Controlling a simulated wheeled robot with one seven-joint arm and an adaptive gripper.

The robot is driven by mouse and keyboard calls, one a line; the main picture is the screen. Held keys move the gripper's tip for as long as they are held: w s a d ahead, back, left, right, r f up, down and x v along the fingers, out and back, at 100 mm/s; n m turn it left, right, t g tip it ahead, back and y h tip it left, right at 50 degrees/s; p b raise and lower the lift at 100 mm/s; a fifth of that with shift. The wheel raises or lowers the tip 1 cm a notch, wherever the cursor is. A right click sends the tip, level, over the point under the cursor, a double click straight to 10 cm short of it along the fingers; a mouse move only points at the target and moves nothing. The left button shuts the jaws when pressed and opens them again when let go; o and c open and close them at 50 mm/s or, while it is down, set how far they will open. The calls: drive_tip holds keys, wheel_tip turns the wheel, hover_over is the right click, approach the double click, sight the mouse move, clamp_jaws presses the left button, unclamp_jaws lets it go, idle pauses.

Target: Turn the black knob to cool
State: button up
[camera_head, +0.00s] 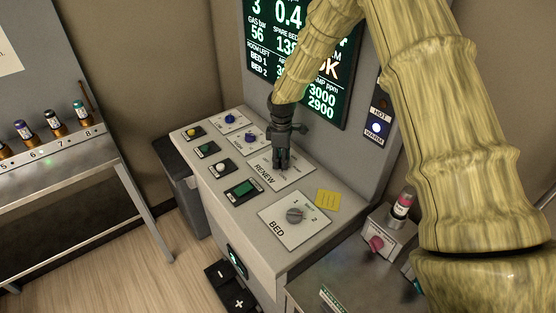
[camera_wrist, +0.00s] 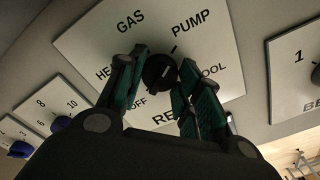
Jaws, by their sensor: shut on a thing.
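The black knob (camera_wrist: 158,72) sits on a white plate (camera_wrist: 215,45) in the wrist view. Its plate reads GAS and PUMP at the top, HEAT at the left, COOL at the right, and OFF and RENEW below; fingers cover parts of some words. A short dark line runs from the knob's upper right toward PUMP. My gripper (camera_wrist: 162,66) is shut on the knob, a green finger on each side. In the head view my gripper (camera_head: 282,160) points down onto the RENEW plate (camera_head: 296,180) and hides the knob.
The BED knob (camera_head: 295,215) is nearer on the console, beside a yellow note (camera_head: 327,199). Blue knobs (camera_head: 250,138) and several buttons lie left of my gripper. A lit screen (camera_head: 290,45) stands behind. A bluish-white lamp (camera_head: 376,127) glows between the HOT and WARM labels.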

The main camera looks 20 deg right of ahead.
drive_tip(key=shift+s+f+m+b, duration=0.25)
drive_tip(key=shift+m+b, duration=0.05)
drive_tip(key=shift+m, duration=0.4)
drive_tip(key=shift+s+f+m+b, duration=0.2)
drive_tip(key=shift+m+b, duration=0.05)
drive_tip(key=shift+m, duration=0.45)
drive_tip(key=shift+m+b, duration=0.45)
drive_tip(key=shift+m, duration=1.15)
drive_tip(key=shift+r+m+b, duration=0.1)
drive_tip(key=shift+m+b, duration=0.35)
drive_tip(key=shift+m, duration=1.95)
drive_tip(key=shift+w+m, duration=0.1)
drive_tip(key=shift+m, duration=0.5)
drive_tip(key=o, duration=0.9)
drive_tip(key=shift+r, duration=0.1)
drive_tip(key=shift+o, duration=0.8)
drive_tip(key=shift+w+r, duration=0.1)
drive_tip(key=shift+r, duration=0.05)
